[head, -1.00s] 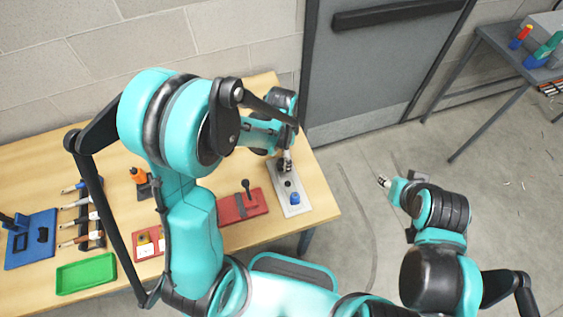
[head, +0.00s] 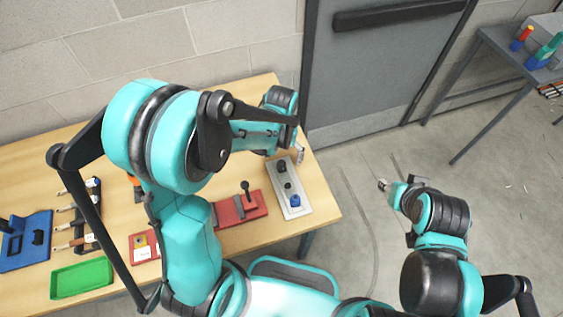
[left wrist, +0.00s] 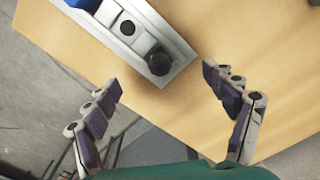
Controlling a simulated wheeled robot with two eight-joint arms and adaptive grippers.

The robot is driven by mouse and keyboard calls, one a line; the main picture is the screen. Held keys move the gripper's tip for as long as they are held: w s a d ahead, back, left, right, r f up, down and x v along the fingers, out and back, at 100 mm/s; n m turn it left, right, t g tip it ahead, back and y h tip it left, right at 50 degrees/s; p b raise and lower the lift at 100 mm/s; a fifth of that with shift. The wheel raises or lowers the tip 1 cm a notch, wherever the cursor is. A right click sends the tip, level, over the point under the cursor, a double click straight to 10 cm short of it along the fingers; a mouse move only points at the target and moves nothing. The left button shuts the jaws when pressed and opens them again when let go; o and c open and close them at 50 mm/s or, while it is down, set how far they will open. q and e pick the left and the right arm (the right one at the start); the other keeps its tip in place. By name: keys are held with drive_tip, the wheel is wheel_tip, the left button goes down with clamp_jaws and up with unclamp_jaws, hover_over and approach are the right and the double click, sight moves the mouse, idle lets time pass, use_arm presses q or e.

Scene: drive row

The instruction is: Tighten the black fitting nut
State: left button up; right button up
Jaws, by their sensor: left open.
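The black fitting nut (head: 281,165) sits at the far end of a light grey plate (head: 304,205) near the table's right edge. In the left wrist view, the black nut (left wrist: 159,62) stands near the plate's end. A small black fitting (head: 288,185) is mid-plate and a blue fitting (head: 295,201) is at the near end. My left gripper (head: 301,156) is open and empty, beside and apart from the nut. In the left wrist view, its spread fingers (left wrist: 162,92) show bare table between them. My right gripper (head: 382,186) hangs over the floor, too small to judge.
A red block with a black lever (head: 256,205) lies left of the plate. A green tray (head: 82,278), a blue holder (head: 25,242) and a tool rack (head: 88,220) are farther left. A grey door (head: 375,65) stands behind; floor lies right of the table.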

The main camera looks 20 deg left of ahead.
sight(281, 162)
use_arm(q)
drive_tip(key=shift+f+b, duration=1.65)
drive_tip(key=shift+f, duration=0.15)
drive_tip(key=c, duration=1.7)
